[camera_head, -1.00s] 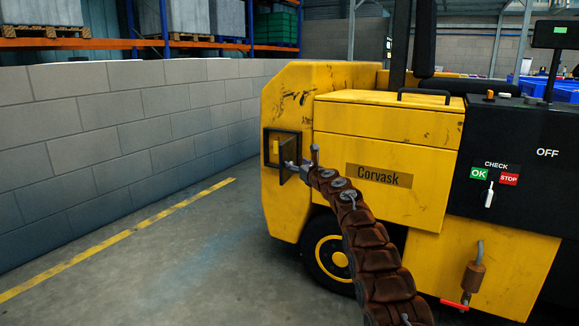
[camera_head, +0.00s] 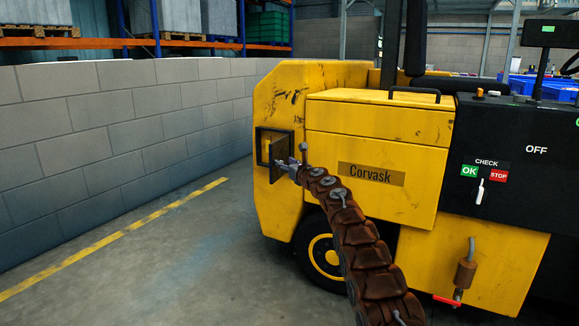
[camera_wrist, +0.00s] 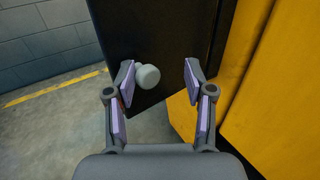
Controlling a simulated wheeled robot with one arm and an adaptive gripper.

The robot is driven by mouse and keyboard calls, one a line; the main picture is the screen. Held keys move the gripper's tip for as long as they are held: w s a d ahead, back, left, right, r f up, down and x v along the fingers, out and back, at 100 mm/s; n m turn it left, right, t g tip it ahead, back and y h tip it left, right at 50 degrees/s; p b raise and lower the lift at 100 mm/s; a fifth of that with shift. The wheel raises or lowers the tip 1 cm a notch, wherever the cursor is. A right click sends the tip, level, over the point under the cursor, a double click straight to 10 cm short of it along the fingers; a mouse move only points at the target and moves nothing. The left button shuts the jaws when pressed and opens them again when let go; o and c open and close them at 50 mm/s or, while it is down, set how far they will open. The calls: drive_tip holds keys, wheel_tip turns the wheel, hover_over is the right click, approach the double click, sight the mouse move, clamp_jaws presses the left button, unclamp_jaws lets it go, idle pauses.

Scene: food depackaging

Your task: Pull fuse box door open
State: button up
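The fuse box door (camera_head: 283,147) is a small dark panel on the left end of the yellow machine, and it stands partly open from its dark frame. In the wrist view the door (camera_wrist: 165,35) fills the upper middle, with a round grey knob (camera_wrist: 147,77) on its face. My gripper (camera_wrist: 158,64) is open in front of the door. The knob is between the fingers, close to the left one; whether they touch is unclear. In the head view my gripper (camera_head: 285,166) is at the door and hides part of it.
The yellow machine (camera_head: 375,125) has a "Corvask" label and a black control panel (camera_head: 510,150) at right. A grey block wall (camera_head: 110,130) runs along the left. Floor with a yellow line (camera_head: 120,235) lies clear between wall and machine.

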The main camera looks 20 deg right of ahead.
drive_tip(key=shift+s+d, duration=0.1)
drive_tip(key=shift+d, duration=0.05)
drive_tip(key=s, duration=0.7)
drive_tip(key=shift+d, duration=0.35)
idle(0.5)
idle(0.5)
